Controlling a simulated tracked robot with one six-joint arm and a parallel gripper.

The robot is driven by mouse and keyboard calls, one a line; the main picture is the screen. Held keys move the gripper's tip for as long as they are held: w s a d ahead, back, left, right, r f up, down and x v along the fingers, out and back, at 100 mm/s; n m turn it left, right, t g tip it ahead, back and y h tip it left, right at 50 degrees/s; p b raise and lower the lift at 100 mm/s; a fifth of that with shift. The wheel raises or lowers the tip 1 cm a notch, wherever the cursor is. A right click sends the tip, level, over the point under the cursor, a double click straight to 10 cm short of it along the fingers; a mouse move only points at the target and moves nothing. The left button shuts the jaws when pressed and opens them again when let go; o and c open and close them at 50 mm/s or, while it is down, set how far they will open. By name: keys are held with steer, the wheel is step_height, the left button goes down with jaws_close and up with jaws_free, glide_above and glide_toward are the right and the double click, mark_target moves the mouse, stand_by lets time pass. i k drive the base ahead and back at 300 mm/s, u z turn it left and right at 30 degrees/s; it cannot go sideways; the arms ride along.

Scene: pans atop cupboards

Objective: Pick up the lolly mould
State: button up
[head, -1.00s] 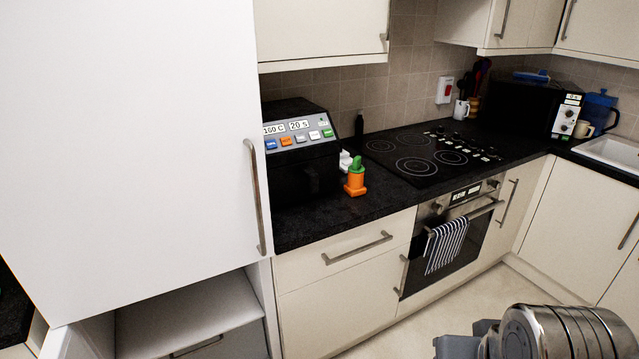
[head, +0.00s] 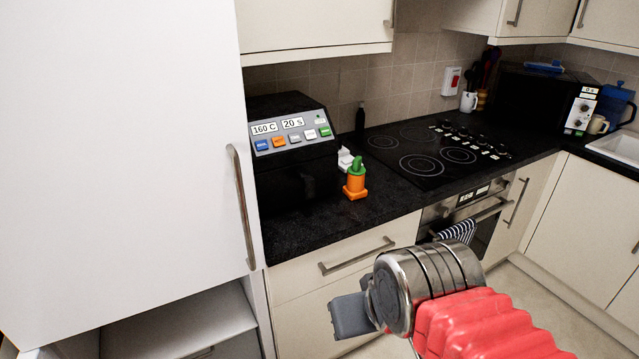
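The lolly mould (head: 355,184), orange below with a green top, stands upright on the black worktop, just right of the air fryer. My gripper (head: 350,316) is at the lower middle of the head view, in front of the drawers. It is nearer to the camera than the mould and apart from it. Only a grey part of the gripper shows beyond my metal wrist. Its fingertips are not clear, so I cannot tell whether it is open or shut.
The black air fryer (head: 290,155) stands left of the mould, and a small white object (head: 345,160) is close behind it. The hob (head: 430,157) lies to the right. A tall white cupboard door (head: 120,150) fills the left. The worktop (head: 385,205) in front is bare.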

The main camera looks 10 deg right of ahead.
mark_target(354, 190)
steer(key=u, duration=0.35)
steer(key=i, duration=0.9)
steer(key=u, duration=0.05)
